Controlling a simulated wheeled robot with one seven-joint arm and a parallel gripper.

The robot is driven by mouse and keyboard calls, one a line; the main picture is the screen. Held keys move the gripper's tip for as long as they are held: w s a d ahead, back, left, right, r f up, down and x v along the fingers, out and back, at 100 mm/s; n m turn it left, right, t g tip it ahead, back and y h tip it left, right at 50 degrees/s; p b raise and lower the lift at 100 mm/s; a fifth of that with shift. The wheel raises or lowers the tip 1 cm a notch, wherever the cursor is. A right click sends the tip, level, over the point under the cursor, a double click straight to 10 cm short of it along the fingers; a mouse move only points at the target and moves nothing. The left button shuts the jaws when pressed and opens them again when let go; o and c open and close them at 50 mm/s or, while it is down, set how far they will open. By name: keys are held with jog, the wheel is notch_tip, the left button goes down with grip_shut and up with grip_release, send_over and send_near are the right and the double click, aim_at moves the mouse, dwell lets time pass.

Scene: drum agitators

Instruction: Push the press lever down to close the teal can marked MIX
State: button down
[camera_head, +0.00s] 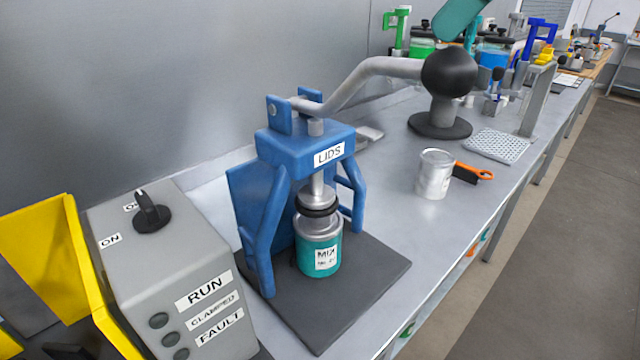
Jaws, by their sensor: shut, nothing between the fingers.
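The teal can marked MIX (321,259) stands upright on the dark base of the blue press marked LIDS (292,148), under its plunger. The metal plunger (318,188) has a black ring low on it, just above the can's grey top. I cannot tell whether they touch. The press lever (372,76) is raised: it runs from the pivot at the top of the press up and right to a black ball knob (449,73). My gripper is not in view.
A grey control box (165,260) with a black knob and a yellow guard (45,240) stand at left. A black-based stand (440,126) is behind the knob.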

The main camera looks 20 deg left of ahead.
aim_at(468, 89)
jog(key=shift+d+f, duration=0.1)
jog(key=shift+f, duration=0.3)
jog(key=shift+s+d+f, duration=0.1)
jog(key=shift+d+f, duration=0.05)
jog(key=shift+f, duration=0.3)
jog(key=shift+s+d+f, duration=0.1)
jog(key=shift+d+f, duration=0.05)
jog(key=shift+f, duration=0.3)
jog(key=shift+d+f, duration=0.1)
jog(key=shift+f, duration=0.2)
jog(key=shift+d+f, duration=0.15)
jog(key=shift+f, duration=0.75)
dwell(0.3)
jog(key=shift+s+d+f, duration=0.1)
jog(key=shift+f, duration=0.8)
